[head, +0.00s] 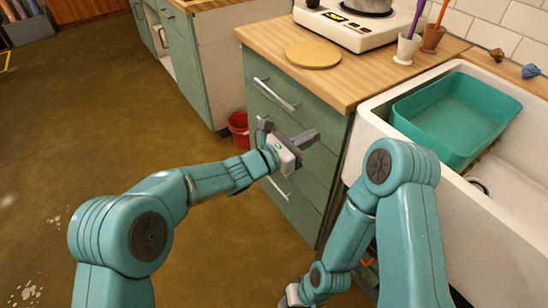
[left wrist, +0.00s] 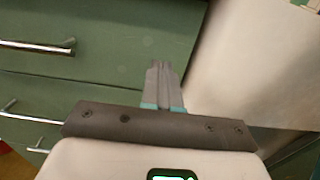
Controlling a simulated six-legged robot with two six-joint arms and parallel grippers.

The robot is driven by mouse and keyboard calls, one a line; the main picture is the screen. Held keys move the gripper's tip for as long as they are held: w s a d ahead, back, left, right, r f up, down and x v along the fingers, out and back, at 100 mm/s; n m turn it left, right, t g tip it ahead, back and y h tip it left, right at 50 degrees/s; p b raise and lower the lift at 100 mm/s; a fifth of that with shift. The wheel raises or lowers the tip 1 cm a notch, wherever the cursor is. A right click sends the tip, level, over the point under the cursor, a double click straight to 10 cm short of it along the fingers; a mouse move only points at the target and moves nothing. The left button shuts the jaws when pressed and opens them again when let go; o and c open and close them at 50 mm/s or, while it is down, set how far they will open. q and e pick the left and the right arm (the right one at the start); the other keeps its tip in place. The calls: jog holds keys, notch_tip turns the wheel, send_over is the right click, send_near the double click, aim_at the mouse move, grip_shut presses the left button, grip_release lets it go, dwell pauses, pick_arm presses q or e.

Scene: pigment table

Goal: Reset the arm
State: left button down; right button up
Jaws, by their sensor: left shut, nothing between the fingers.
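My left arm (head: 160,195) reaches in from the left, bent at the elbow, with its hand in front of the green drawer cabinet (head: 330,170). My left gripper (head: 313,136) is shut and empty, pointing right across the drawer fronts. In the left wrist view its two fingers (left wrist: 163,68) lie together with nothing between them. I cannot tell whether it touches the cabinet. My right arm (head: 400,210) is folded downward in front of the sink. Only a white bit of its hand shows at the bottom edge; its fingers are hidden.
Drawer handles (head: 274,95) stick out near my left gripper. A red bucket (head: 238,128) stands on the floor behind it. The wooden counter (head: 345,85) holds a round board (head: 313,54) and a hot plate (head: 365,25). A white sink (head: 365,125) holds a teal basin (head: 455,118).

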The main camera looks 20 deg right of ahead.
pick_arm(q)
jog(key=v, duration=0.9)
jog(key=s+a+f+m+g+y, duration=0.2)
jog(key=s+a+f+y, duration=0.15)
jog(key=f, duration=0.35)
jog(key=s+a+f+m+g+y, duration=0.2)
jog(key=s+a+f, duration=0.3)
jog(key=f, duration=0.3)
jog(key=s+a+f+m+g+y, duration=0.2)
jog(key=s+a+f+m+y, duration=0.15)
jog(key=f, duration=0.35)
jog(key=s+a+f+m+y, duration=0.5)
jog(key=s+a+f+m, duration=0.45)
jog(key=a, duration=0.45)
jog(key=s+a+r+m+p, duration=0.1)
jog(key=s+r+m+p, duration=0.1)
jog(key=r+p, duration=1.5)
jog(key=shift+s+a+r+m+t+h+p, duration=0.15)
jog(key=shift+s+r+m+t+h+p, duration=0.2)
jog(key=shift+s+p, duration=0.35)
jog(key=shift+w, duration=0.15)
